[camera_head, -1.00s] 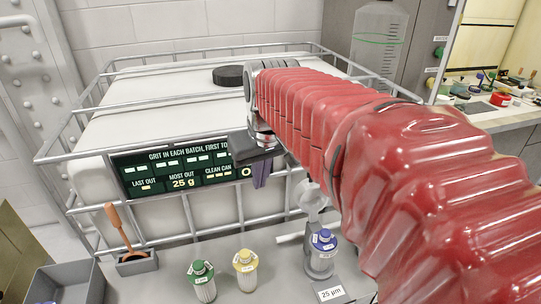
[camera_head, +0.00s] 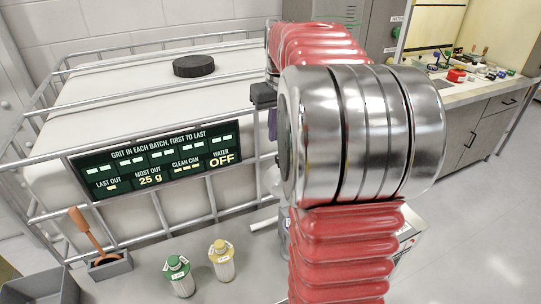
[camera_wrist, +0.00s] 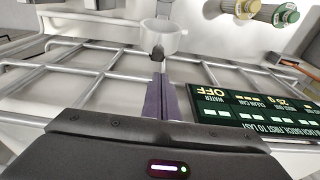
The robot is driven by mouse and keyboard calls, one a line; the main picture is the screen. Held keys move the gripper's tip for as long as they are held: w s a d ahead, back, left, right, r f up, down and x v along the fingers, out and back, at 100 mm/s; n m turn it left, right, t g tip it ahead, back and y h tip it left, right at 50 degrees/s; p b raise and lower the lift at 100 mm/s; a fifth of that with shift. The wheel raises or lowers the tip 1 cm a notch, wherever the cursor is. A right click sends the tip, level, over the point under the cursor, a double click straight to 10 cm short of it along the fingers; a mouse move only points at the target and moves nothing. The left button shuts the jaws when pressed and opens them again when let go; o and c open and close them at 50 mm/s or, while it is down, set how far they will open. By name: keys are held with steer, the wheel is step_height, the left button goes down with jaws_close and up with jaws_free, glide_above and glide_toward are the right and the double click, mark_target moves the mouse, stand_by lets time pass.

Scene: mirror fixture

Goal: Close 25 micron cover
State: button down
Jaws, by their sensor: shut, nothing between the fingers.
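A pale round cup-like part, which looks like the 25 micron cover (camera_wrist: 178,41), shows at the top middle of the wrist view with a dark knob (camera_wrist: 157,54) on its near side. In the head view my arm hides nearly all of that station, including the blue-capped canister. My gripper (camera_wrist: 162,78) has its purple fingers together and empty. The tips point at the cover, just short of the knob in the picture; I cannot tell whether they touch. In the head view only the dark gripper body and a sliver of purple finger (camera_head: 272,125) show left of my arm.
A caged white tank (camera_head: 120,110) with a black lid (camera_head: 194,66) stands behind. Its sign (camera_head: 155,160) reads water OFF. Green-capped (camera_head: 178,276) and yellow-capped (camera_head: 222,262) canisters stand on the bench left of my arm. A brush (camera_head: 87,231) stands in a grey holder (camera_head: 110,265).

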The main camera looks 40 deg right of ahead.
steer(key=shift+f, duration=0.1)
steer(key=f, duration=0.3)
steer(key=w+f, duration=0.1)
steer(key=f, duration=0.5)
steer(key=shift+w+d+f, duration=0.2)
steer(key=shift+w+f, duration=0.1)
steer(key=shift+f, duration=0.05)
